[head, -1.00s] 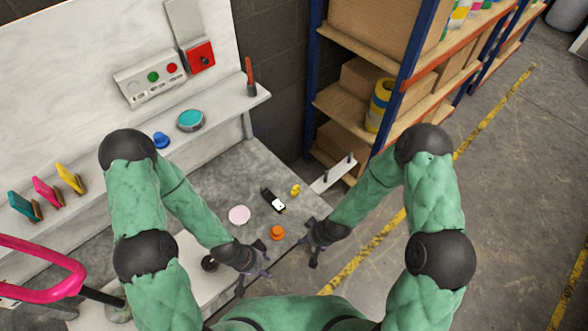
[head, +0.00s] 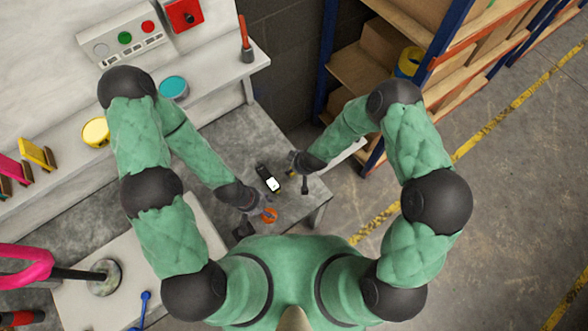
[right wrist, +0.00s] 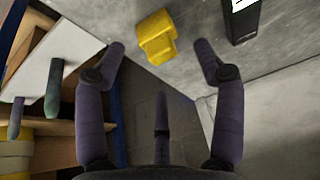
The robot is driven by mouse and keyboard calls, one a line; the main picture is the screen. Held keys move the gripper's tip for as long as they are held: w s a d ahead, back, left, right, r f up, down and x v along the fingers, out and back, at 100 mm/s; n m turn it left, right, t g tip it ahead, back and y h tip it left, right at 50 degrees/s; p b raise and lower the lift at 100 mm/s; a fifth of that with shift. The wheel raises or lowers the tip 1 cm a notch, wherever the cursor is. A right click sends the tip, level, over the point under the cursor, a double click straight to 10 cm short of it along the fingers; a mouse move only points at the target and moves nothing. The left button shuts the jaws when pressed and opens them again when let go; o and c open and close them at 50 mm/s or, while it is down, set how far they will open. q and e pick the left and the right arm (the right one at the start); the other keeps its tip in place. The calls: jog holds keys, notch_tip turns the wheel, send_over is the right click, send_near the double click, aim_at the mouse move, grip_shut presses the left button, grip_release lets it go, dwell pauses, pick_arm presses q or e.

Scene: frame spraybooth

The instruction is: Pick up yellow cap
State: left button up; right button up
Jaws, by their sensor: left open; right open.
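The yellow cap (right wrist: 157,38) lies on the grey tabletop in the right wrist view, near the table edge. It sits just ahead of and between the spread fingers of my right gripper (right wrist: 159,52), which is open and empty. In the head view my right gripper (head: 298,168) is at the table's right side and hides most of the cap. My left gripper (head: 260,208) is open over an orange cap (head: 270,216); I cannot tell whether it touches it.
A black-and-white item (head: 267,178) lies between the grippers, close to the yellow cap. Shelving (head: 350,70) with boxes stands right of the table. A teal tin (head: 174,87) and a yellow tin (head: 96,132) stand on the wall ledge. Floor to the right is clear.

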pick_arm(q)
jog(key=shift+f+b, duration=1.25)
jog(key=shift+f, duration=0.05)
pick_arm(e)
jog(key=shift+s+x, duration=0.1)
jog(key=shift+x, duration=1.25)
jog(key=shift+s+x, duration=0.15)
jog(key=shift+x, duration=1.2)
jog(key=c, duration=1.3)
